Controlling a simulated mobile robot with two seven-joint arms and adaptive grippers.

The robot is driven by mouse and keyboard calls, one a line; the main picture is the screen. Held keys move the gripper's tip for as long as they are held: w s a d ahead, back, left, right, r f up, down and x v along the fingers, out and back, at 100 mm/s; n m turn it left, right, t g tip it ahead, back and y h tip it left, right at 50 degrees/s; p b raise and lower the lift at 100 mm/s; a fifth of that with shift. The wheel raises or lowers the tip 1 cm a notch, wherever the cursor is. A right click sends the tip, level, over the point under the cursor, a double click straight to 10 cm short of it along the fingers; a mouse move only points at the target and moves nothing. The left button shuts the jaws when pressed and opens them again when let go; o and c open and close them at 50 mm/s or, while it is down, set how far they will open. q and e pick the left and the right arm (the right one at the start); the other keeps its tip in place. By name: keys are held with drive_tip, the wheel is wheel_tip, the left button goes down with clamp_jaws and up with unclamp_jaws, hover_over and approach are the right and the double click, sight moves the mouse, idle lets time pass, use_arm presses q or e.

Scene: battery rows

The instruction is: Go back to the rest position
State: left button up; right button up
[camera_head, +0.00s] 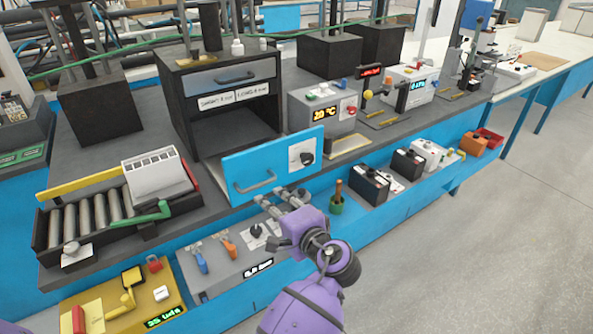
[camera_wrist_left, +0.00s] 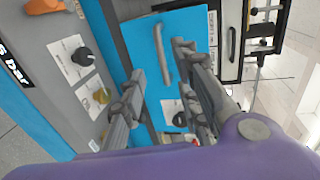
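My left gripper (camera_head: 281,202) is on the purple arm that comes in from the bottom of the head view. Its grey fingers are in front of the lower part of an open blue door (camera_head: 240,168) with a grey handle. In the left wrist view my left gripper (camera_wrist_left: 158,65) has its two fingers apart, with nothing between them that I can see held. The blue door (camera_wrist_left: 150,45) and its handle (camera_wrist_left: 165,52) lie beyond the fingers; I cannot tell whether they touch. My right gripper is in neither view.
The door belongs to a black cabinet (camera_head: 188,110). A grey panel with levers and knobs (camera_head: 222,262) lies below the gripper. A roller tray (camera_head: 92,220) stands left. Floor at right is clear.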

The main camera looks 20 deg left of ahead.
use_arm(q)
drive_tip(key=w+d+f+t+h, duration=0.1)
drive_tip(key=w+d+t+h, duration=0.1)
drive_tip(key=w+d+h, duration=0.25)
drive_tip(key=s+d+f+n+h, duration=0.2)
drive_tip(key=s+d+f+h, duration=0.2)
drive_tip(key=s+f+h, duration=0.55)
drive_tip(key=s+a+f+n+g+p, duration=0.1)
drive_tip(key=s+f, duration=0.4)
drive_tip(key=s, duration=0.5)
drive_tip(key=s+a+f+n+g+y, duration=0.1)
drive_tip(key=s+f, duration=0.4)
drive_tip(key=s, duration=0.6)
drive_tip(key=s+a+f+n+g+p, duration=0.1)
drive_tip(key=s+a+f+n, duration=0.2)
drive_tip(key=s, duration=0.7)
wheel_tip(320, 180, down, 2)
drive_tip(key=shift+s+a+f+n+y+p, duration=0.1)
drive_tip(key=shift+s+a+n+y+p, duration=0.25)
drive_tip(key=shift+a, duration=0.7)
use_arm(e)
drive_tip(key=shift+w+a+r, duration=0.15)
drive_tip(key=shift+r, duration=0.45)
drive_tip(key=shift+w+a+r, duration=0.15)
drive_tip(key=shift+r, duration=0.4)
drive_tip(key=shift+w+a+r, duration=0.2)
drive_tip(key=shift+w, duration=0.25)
